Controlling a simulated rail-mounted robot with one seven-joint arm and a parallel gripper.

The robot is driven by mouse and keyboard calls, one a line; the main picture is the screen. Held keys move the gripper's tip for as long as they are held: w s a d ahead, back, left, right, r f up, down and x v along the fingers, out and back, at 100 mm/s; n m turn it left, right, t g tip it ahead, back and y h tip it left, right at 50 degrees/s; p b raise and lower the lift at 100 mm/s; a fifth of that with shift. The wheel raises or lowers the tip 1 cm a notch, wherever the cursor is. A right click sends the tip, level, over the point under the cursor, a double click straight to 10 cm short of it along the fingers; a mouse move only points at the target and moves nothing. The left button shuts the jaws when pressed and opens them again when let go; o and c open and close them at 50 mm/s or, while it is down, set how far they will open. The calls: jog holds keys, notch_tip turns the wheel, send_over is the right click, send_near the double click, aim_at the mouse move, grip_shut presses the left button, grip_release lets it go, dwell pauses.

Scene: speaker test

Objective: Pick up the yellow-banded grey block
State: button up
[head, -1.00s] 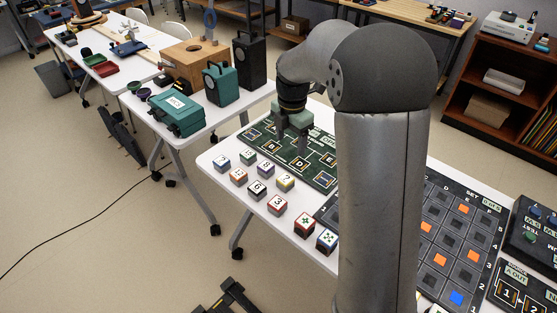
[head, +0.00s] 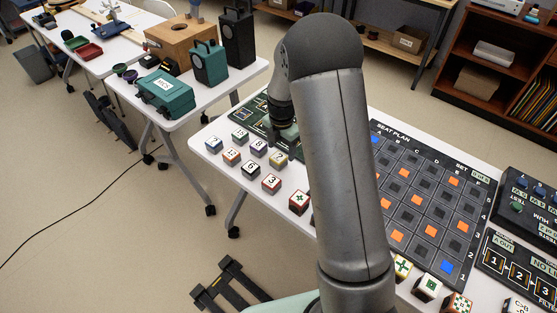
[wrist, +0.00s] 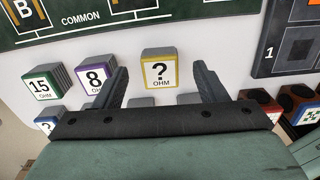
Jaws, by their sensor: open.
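The yellow-banded grey block (wrist: 159,72), marked "? OHM", stands on the white table in the wrist view. In the head view it is the small block (head: 278,159) just below my gripper (head: 284,138), partly covered by the arm. In the wrist view my gripper (wrist: 158,84) is open and empty. One finger shows on each side of the yellow-banded block, with gaps between. I cannot tell how far the fingertips are above the table.
A purple-banded "8" block (wrist: 93,78) is close beside the left finger, and a green-banded "15" block (wrist: 44,84) is farther left. A dark green "COMMON" board (wrist: 100,22) lies behind. The seat plan board (head: 425,190) is to the right.

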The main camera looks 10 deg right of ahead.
aim_at(281, 155)
notch_tip(281, 155, down, 4)
jog(key=shift+f+p, duration=0.15)
jog(key=shift+p, duration=0.15)
jog(key=c, duration=1.1)
